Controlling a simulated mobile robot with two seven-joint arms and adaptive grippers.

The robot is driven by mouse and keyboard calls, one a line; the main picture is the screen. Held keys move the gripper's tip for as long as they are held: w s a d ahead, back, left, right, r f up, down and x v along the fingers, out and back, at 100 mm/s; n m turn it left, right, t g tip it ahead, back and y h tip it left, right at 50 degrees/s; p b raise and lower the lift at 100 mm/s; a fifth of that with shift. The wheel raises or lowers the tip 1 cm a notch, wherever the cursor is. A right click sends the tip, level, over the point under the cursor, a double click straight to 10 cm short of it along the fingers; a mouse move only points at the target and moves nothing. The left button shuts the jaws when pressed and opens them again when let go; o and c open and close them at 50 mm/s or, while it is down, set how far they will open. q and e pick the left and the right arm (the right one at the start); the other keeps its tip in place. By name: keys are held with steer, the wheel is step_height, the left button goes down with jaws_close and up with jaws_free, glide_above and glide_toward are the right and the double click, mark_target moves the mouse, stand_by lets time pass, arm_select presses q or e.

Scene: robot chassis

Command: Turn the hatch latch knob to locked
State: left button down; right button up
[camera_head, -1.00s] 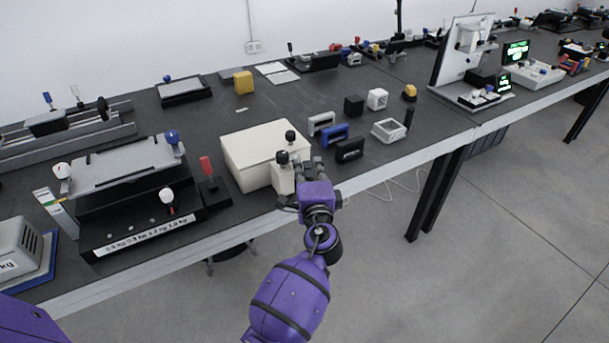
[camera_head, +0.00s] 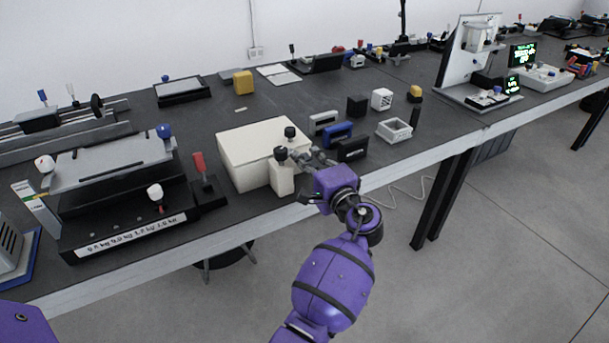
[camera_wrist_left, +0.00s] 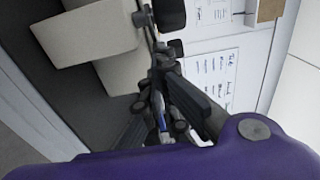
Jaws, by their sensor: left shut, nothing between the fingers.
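A cream box (camera_head: 238,150) stands near the table's front edge, with a small cream block (camera_head: 281,180) against its front. One black knob (camera_head: 281,153) sits on top of the block and another black knob (camera_head: 290,133) stands just behind it. I cannot tell which one is the hatch latch knob, nor read any locked marking. My left gripper (camera_head: 300,156) is shut and empty, its fingertips just right of the front knob; touching or apart is unclear. The wrist view shows the dark fingers (camera_wrist_left: 152,85) beside the cream box (camera_wrist_left: 90,35). My right gripper is not in view.
Blue (camera_head: 337,134) and black (camera_head: 352,149) handled blocks and a white open frame (camera_head: 394,130) stand right of the box. A red-handled lever (camera_head: 199,163) and a black fixture (camera_head: 120,215) stand to its left. The table's front edge runs below the gripper.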

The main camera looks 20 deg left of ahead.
arm_select(q)
steer(key=shift+w+a+f+n+g+y+b, duration=0.1)
steer(key=shift+w+a+n+g+y+b, duration=0.1)
steer(key=shift+n+g+y+b, duration=0.15)
steer(key=shift+w+a+b, duration=0.15)
steer(key=shift+w+b, duration=0.15)
steer(key=shift+b, duration=0.1)
steer(key=shift+b+x, duration=0.3)
steer(key=shift+x, duration=0.5)
steer(key=shift+w, duration=0.1)
